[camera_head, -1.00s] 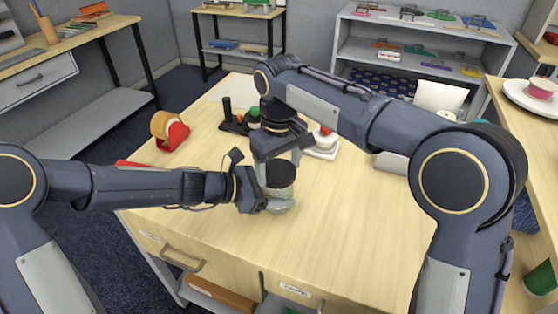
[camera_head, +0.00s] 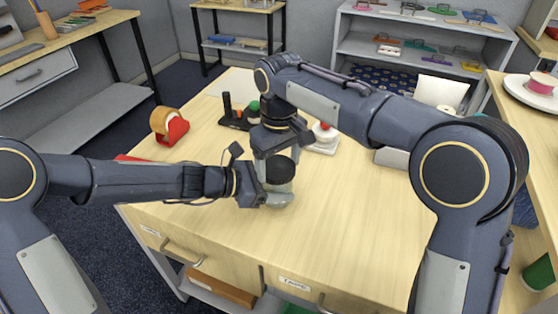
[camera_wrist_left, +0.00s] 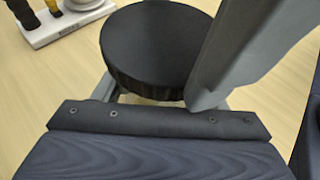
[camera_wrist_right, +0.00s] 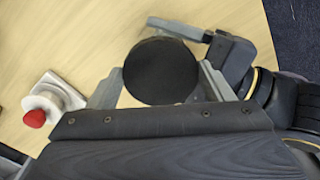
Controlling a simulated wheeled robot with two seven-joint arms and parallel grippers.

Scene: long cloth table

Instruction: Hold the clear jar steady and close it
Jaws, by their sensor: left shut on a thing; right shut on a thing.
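The clear jar (camera_head: 280,198) stands on the wooden table in the head view, and its lower part shows. The round black lid (camera_head: 281,169) is at its top; I cannot tell whether it is seated or just above the rim. My left gripper (camera_head: 264,197) comes in from the left, shut on the jar. My right gripper (camera_head: 279,162) reaches down from above, shut on the lid. In the right wrist view the lid (camera_wrist_right: 160,71) sits between the right fingers. The left wrist view shows the lid (camera_wrist_left: 155,48) from above, and the jar is mostly hidden.
Behind the jar stand a dark holder with upright pieces (camera_head: 237,116) and a white stand with a red-topped item (camera_head: 323,137). A red tape dispenser (camera_head: 170,127) is at the back left. The table's right side and front are largely clear.

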